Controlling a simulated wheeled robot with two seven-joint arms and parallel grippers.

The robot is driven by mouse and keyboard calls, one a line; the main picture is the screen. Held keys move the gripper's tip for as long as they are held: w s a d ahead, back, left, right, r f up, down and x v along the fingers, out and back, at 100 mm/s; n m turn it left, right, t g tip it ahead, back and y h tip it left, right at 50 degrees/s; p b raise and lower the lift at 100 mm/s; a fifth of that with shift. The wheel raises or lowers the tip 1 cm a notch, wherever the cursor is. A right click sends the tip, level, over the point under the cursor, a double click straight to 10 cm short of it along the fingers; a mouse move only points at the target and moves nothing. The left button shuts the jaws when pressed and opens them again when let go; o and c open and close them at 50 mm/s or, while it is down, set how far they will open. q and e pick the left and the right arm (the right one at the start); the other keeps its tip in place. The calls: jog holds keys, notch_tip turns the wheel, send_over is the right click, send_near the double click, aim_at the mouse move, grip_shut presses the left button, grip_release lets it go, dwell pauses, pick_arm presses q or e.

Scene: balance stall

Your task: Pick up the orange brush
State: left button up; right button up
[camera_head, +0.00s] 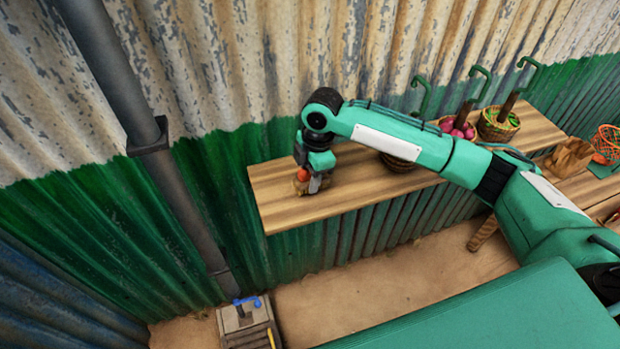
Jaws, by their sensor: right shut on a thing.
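My right gripper (314,184) points down over the left end of the wooden shelf (350,197). It is shut on the orange brush (302,174), a small thing with an orange top and a tan-brown lower part. The gripper hides part of the brush. The brush is at the shelf top, and I cannot tell whether it touches the wood. My left gripper is not in view.
Baskets stand farther right along the shelf, one with pink-red produce (458,128) and one with green produce (498,124). Green hooks rise by them. A corrugated wall (220,70) stands close behind. A grey pipe (180,190) runs at left. A wooden crate (246,325) sits below.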

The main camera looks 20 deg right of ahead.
notch_tip(320, 180, up, 19)
jog(key=b, duration=0.3)
